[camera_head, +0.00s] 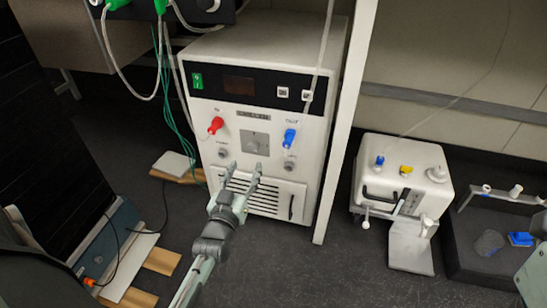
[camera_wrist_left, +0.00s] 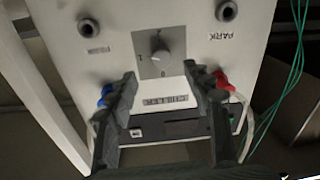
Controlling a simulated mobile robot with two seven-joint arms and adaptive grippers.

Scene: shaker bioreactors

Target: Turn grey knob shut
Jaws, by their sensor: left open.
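The grey knob (camera_wrist_left: 160,57) sits on a square grey plate (camera_wrist_left: 159,52) in the middle of the white box's front panel. In the head view the same plate (camera_head: 254,142) lies between a red connector (camera_head: 215,125) and a blue connector (camera_head: 289,138). My left gripper (camera_head: 245,172) is open and empty, in front of the panel and slightly below the plate in the picture. In the left wrist view the panel appears upside down, and the two open fingers (camera_wrist_left: 158,82) point toward the knob, one to each side. They look apart from it.
Two metal ports flank the plate, one of them (camera_wrist_left: 227,11) labelled PARK. A white post (camera_head: 345,130) stands right of the white box (camera_head: 265,50). A smaller white device (camera_head: 400,180) and a black tray (camera_head: 490,265) lie further right. Thin green cables hang at the left.

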